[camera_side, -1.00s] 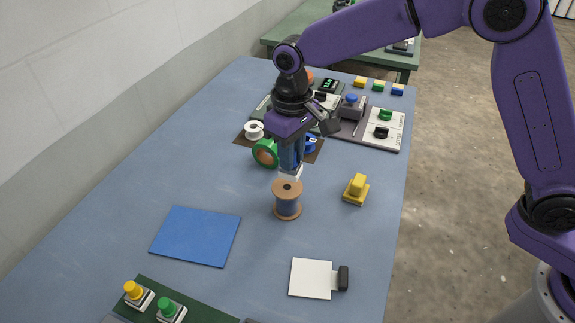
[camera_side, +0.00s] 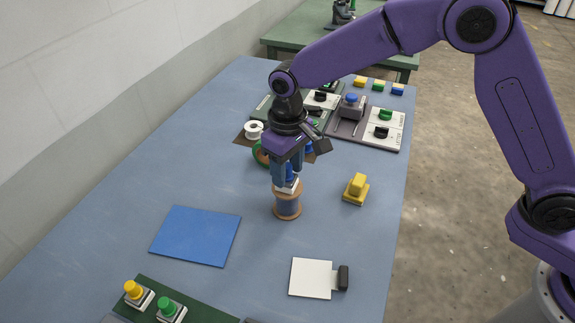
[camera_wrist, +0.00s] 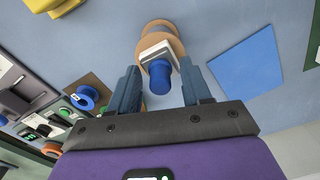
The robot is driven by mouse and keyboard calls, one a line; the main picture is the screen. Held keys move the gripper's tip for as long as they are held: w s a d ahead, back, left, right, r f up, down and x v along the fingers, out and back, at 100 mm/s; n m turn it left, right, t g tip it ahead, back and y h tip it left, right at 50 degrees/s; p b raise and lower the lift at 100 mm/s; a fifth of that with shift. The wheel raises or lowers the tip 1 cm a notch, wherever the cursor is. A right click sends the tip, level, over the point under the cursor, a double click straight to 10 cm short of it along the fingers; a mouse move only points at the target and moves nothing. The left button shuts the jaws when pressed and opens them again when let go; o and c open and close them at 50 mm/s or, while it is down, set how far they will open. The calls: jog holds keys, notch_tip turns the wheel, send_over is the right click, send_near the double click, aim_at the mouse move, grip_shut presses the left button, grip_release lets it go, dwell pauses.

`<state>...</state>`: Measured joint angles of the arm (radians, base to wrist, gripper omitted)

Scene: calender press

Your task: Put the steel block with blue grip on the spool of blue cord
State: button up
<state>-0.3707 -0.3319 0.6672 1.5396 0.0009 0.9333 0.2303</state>
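The steel block with blue grip (camera_side: 287,187) sits on top of the spool of blue cord (camera_side: 287,207), which stands upright on the table. In the wrist view the block's pale plate (camera_wrist: 157,50) lies over the spool's wooden flange (camera_wrist: 176,45), with its blue grip (camera_wrist: 160,77) toward me. My gripper (camera_side: 286,177) is right above the spool, with its fingers on either side of the blue grip. The wrist view shows my gripper (camera_wrist: 160,68) open, with a gap between each finger and the grip. The fingers partly hide the block in the side view.
A yellow block (camera_side: 355,190) stands right of the spool. A blue mat (camera_side: 195,236) and a white plate with a dark handle (camera_side: 312,278) lie nearer. Table around the spool is clear.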

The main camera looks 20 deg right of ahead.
aim_at(288, 166)
notch_tip(288, 166, up, 12)
jog(key=shift+r, duration=0.2)
dwell(0.6)
jog(key=s+d+f+n, duration=0.2)
jog(key=s+d+n, duration=0.1)
jog(key=s+d, duration=1)
jog(key=s+d+f+n, duration=0.3)
jog(key=s+d+n, duration=0.1)
jog(key=s+d, duration=1)
jog(key=shift+s+d, duration=0.3)
jog(key=shift+s, duration=0.8)
